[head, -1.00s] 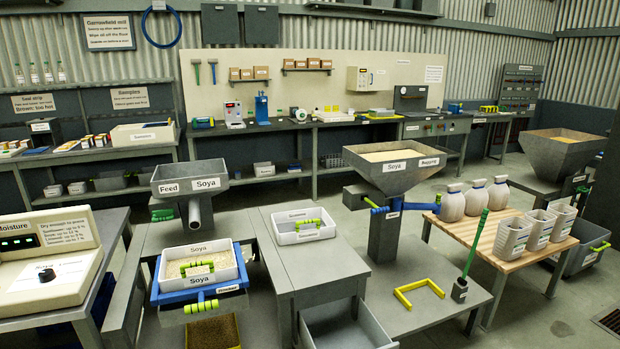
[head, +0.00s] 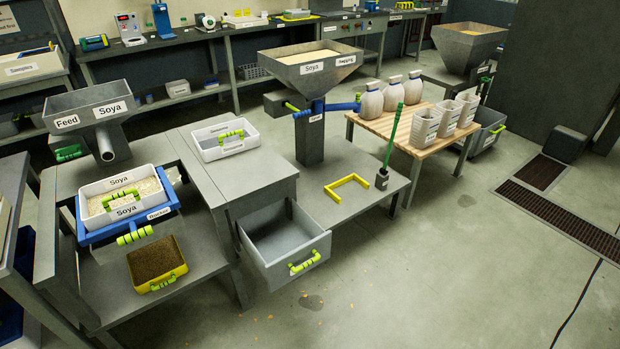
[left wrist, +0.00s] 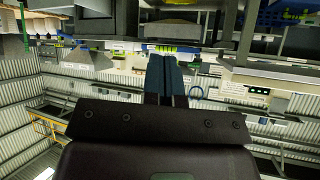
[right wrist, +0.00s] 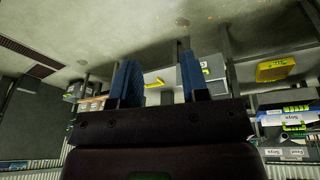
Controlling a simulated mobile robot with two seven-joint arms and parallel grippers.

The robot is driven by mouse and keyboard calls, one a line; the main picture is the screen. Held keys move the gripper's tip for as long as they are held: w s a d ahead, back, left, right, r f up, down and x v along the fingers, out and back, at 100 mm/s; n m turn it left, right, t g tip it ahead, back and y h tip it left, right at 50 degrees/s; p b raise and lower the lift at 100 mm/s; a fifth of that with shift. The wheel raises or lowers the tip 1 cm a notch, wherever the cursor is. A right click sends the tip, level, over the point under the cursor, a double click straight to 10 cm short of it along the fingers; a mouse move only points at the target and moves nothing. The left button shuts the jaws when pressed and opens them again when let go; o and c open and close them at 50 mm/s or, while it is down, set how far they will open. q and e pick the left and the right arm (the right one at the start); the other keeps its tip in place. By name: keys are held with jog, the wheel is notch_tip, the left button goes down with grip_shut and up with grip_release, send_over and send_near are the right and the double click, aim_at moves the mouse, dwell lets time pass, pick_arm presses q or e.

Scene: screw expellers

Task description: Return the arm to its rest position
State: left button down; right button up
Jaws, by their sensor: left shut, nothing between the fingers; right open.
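Neither arm shows in the head view. My left gripper (left wrist: 166,78) shows in the left wrist view, its two blue fingers together with nothing between them. The room appears upside down there, with the gripper apart from the benches. My right gripper (right wrist: 160,85) shows in the right wrist view, its two blue fingers spread apart and empty. Neither gripper touches anything that I can see.
A Soya tray (head: 98,207) sits under the Feed hopper (head: 95,105). A yellow bin (head: 157,268) stands below it. A grey drawer (head: 288,250) sticks out from the middle bench. A wooden table (head: 405,128) holds jugs and white containers. The floor (head: 450,270) at right is clear.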

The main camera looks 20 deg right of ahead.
pick_arm(q)
notch_tip(320, 180, down, 13)
jog(key=w+d+m+h+b, duration=0.1)
jog(key=m+b, duration=0.1)
jog(key=b, duration=2)
pick_arm(e)
jog(key=w+a+f+n+t+y, duration=0.1)
jog(key=w+f+t, duration=0.35)
jog(key=f, duration=0.65)
jog(key=w+a+f+n+t+y, duration=0.15)
jog(key=w+f+t, duration=0.3)
jog(key=f, duration=0.65)
pick_arm(q)
notch_tip(320, 180, up, 12)
jog(key=n+p, duration=0.1)
jog(key=p, duration=1.9)
jog(key=shift+s+a+f+n+y, duration=0.15)
jog(key=shift+s+a+n+y, duration=0.25)
jog(key=shift+a, duration=0.05)
pick_arm(e)
notch_tip(320, 180, up, 12)
jog(key=s+d+m+h, duration=0.1)
jog(key=d, duration=0.1)
jog(key=shift+f+g+h, duration=0.25)
jog(key=shift+g+h, duration=0.1)
jog(key=shift+g, duration=0.05)
